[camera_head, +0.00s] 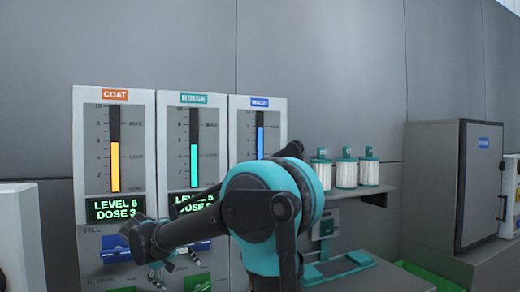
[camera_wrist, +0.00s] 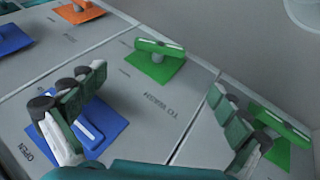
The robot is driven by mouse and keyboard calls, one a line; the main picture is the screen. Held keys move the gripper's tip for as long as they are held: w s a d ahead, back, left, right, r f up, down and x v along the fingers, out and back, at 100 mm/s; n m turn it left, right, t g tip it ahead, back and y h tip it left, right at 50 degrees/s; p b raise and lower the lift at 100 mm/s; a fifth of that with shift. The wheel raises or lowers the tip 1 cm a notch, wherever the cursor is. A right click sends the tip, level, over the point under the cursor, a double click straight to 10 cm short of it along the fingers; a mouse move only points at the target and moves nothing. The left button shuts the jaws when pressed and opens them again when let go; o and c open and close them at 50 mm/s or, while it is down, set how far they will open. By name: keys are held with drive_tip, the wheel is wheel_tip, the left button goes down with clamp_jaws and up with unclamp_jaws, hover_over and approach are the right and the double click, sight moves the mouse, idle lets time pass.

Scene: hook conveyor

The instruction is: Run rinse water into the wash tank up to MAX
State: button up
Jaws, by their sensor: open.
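The wash gauge (camera_head: 260,138) has a blue bar whose top is near its upper mark; my arm hides its lower part. The rinse gauge (camera_head: 194,150) has a teal bar at about mid-height; its display below is partly hidden. My gripper (camera_head: 165,268) is in front of the lower panels, open and empty. In the wrist view its fingers (camera_wrist: 158,85) are spread. A green handle (camera_wrist: 158,56) beside "TO WASH" lettering lies beyond and between them. A blue handle (camera_wrist: 98,128) is partly hidden behind the left finger, with "OPEN" lettering nearby. Contact cannot be told.
The coat panel (camera_head: 115,97) stands left; its display reads LEVEL 6, DOSE 3. Another green handle (camera_wrist: 285,125) lies behind the right finger. An orange handle (camera_wrist: 80,12) is at the top left. White filter canisters (camera_head: 345,174) stand on a shelf; a grey cabinet (camera_head: 435,185) is right.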

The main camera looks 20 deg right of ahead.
sight(198, 290)
idle(0.3)
drive_tip(key=x, duration=1.3)
drive_tip(key=shift+w+d+f, duration=0.15)
drive_tip(key=shift+f, duration=0.15)
